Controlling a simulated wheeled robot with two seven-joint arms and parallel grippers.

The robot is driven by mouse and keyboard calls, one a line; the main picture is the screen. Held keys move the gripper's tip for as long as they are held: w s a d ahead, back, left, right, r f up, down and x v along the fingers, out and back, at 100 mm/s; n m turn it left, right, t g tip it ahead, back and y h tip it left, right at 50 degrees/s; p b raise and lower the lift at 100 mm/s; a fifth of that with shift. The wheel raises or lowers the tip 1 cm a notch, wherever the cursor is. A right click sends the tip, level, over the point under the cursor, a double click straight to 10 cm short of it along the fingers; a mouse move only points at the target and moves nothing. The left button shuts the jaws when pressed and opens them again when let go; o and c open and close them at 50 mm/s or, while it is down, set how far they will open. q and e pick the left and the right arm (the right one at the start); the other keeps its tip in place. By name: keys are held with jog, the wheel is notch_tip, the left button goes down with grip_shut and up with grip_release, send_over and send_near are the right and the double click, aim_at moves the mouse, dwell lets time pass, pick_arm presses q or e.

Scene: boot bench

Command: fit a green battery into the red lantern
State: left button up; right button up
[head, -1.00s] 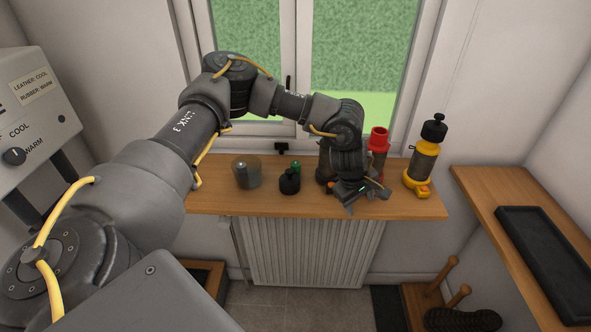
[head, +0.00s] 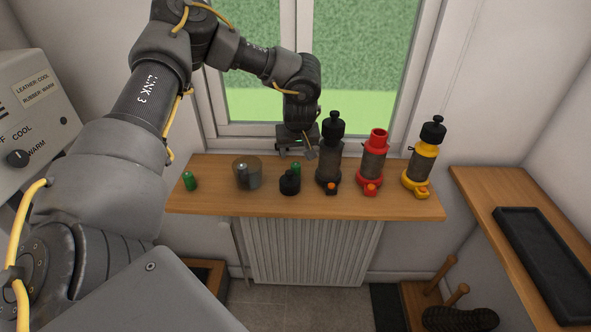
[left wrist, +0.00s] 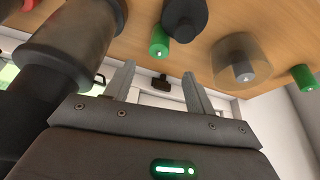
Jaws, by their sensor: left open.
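The red lantern (head: 373,165) stands upright on the wooden shelf, its red top without the black cap that the lanterns beside it have. One green battery (head: 296,168) stands behind a loose black cap (head: 289,184); it also shows in the left wrist view (left wrist: 158,42). Another green battery (head: 190,181) stands at the shelf's left end and shows at the right of the wrist view (left wrist: 304,77). My left gripper (head: 298,153) is open and empty, toward the window, behind the near green battery and left of the black lantern. My right gripper is out of view.
A black lantern (head: 329,165) stands close right of my left gripper, and a yellow lantern (head: 422,165) stands at the right end. A see-through container (head: 254,175) with a grey battery (head: 241,174) stands between the green batteries. The window (head: 362,75) is close behind.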

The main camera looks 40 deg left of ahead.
aim_at(296, 164)
pick_arm(q)
jog(key=p+x, duration=0.2)
jog(key=x, duration=0.3)
jog(key=shift+d+f+p, duration=0.15)
jog(key=shift+p, duration=0.15)
jog(key=shift+w+f, duration=0.2)
jog(key=shift+f, duration=0.15)
jog(key=shift+s, duration=0.1)
jog(key=shift+c, duration=1.4)
jog(key=c, duration=0.7)
grip_shut()
